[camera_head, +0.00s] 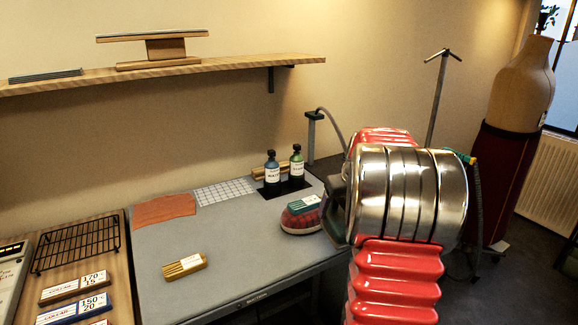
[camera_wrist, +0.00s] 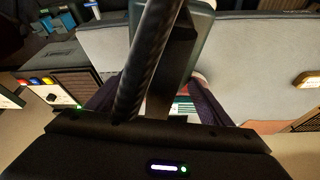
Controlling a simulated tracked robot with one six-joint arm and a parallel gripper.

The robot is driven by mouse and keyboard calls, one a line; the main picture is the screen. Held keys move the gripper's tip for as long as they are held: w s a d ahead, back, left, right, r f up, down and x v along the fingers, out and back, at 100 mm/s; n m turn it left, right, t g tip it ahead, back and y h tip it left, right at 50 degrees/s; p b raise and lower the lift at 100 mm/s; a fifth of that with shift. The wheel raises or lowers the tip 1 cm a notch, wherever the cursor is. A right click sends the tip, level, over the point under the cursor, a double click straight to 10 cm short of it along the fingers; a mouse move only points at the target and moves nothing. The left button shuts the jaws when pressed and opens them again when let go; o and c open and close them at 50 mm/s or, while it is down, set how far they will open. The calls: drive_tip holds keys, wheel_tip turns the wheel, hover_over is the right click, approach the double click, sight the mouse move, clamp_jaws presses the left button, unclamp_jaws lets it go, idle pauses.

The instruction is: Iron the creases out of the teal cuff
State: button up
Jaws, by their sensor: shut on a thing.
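The teal cuff (camera_head: 305,204) lies on top of a red rounded pad (camera_head: 299,222) near the right side of the grey work surface. It has pale lines across it, and part of it shows in the wrist view (camera_wrist: 183,108). My gripper (camera_wrist: 155,95) is shut on a dark grey-green iron (camera_wrist: 201,45), with a thick black cord in front of it. In the head view the iron (camera_head: 337,208) stands just right of the pad and cuff, apart or touching I cannot tell. My arm hides the gripper there.
A mustard cuff (camera_head: 184,266) lies left on the grey surface (camera_head: 235,245). An orange cloth (camera_head: 164,209), a white grid sheet (camera_head: 226,192) and two bottles (camera_head: 271,172) are at the back. A black rack (camera_head: 77,244) and labelled blocks (camera_head: 75,288) are left. The middle is clear.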

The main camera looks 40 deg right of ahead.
drive_tip(key=shift+w+a+r, duration=0.2)
drive_tip(key=shift+w+a, duration=0.05)
drive_tip(key=shift+w, duration=0.05)
